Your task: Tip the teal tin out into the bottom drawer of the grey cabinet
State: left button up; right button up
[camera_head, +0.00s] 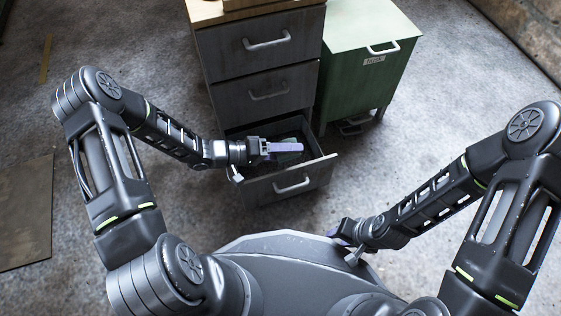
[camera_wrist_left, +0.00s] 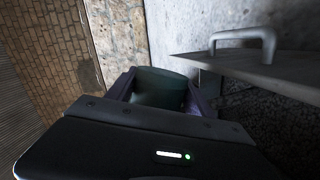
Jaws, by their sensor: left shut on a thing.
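The grey cabinet (camera_head: 222,52) stands at the centre back in the head view. Its bottom drawer (camera_head: 262,192) is pulled open, while the two drawers above look shut. My left gripper (camera_head: 286,148) is over the open drawer, shut on the teal tin. The tin (camera_head: 290,157) shows only as a dark sliver beside the purple finger. It shows better between the fingers in the left wrist view (camera_wrist_left: 160,86). That view is tilted, and the tin's mouth and contents cannot be made out. My right gripper (camera_head: 344,238) is low near my base, away from the cabinet; its fingers are unclear.
A green cabinet (camera_head: 362,72) with a handle stands close on the right of the grey one. A grey panel with a handle (camera_wrist_left: 246,36) shows close by in the left wrist view. A flat brown board (camera_head: 25,210) lies at left. The floor in front is clear.

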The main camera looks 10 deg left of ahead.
pick_arm(q)
jog(key=shift+w+a+f, duration=0.1)
jog(key=shift+w+f, duration=0.1)
jog(key=shift+f, duration=0.05)
jog(key=shift+w+a+f+n+g+b, duration=0.15)
jog(key=shift+w+f+n+b, duration=0.15)
jog(key=shift+f+b, duration=0.25)
jog(key=shift+w+a+f+n+g+b, duration=0.2)
jog(key=shift+f+n+b, duration=0.2)
jog(key=shift+b, duration=0.25)
jog(key=shift+w+a+r+n+g+h, duration=0.1)
jog(key=shift+w+r+n+g+h, duration=0.2)
jog(key=shift+n, duration=0.25)
jog(key=shift+w+a+r+n+g+h, duration=0.1)
jog(key=shift+r+n+h, duration=0.05)
jog(key=shift+n+h, duration=0.35)
dwell(1.4)
